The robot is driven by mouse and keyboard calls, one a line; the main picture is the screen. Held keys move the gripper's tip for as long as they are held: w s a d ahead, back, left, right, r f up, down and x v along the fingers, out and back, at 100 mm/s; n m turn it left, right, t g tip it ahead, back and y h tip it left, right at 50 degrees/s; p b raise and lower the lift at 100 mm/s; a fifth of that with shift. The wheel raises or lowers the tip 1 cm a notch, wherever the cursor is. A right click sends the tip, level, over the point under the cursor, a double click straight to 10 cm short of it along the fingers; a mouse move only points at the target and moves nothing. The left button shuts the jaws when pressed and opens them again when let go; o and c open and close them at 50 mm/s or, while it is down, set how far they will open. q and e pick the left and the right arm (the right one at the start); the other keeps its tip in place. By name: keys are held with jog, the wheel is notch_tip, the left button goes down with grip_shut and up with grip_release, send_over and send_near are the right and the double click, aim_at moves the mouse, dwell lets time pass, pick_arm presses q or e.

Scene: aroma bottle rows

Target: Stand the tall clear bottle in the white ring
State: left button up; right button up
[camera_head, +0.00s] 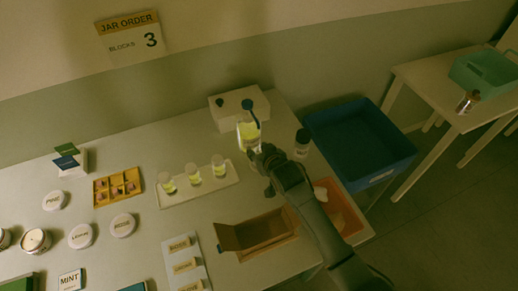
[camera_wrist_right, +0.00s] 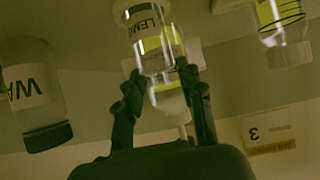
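A tall clear bottle (camera_head: 248,133) with yellow liquid is at the tip of my right gripper (camera_head: 262,156), near the back of the table. In the right wrist view the clear bottle (camera_wrist_right: 154,58), with a label reading "LEM", is between the two dark fingers of the right gripper (camera_wrist_right: 164,85). The fingers appear closed on its sides. I cannot tell whether its base touches the table. I cannot make out the white ring clearly. My left gripper is out of view.
A white box (camera_head: 226,119) is behind the bottle. A dark-capped bottle (camera_head: 302,142) stands to the right. Several vials stand on a pale tray (camera_head: 212,194) to the left. An open cardboard box (camera_head: 262,233) and an orange tray (camera_head: 348,218) are in front; a blue bin (camera_head: 358,142) is right.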

jog(key=shift+o, duration=1.1)
jog(key=shift+r, duration=0.2)
jog(key=b+v, duration=0.1)
jog(key=v, duration=1.1)
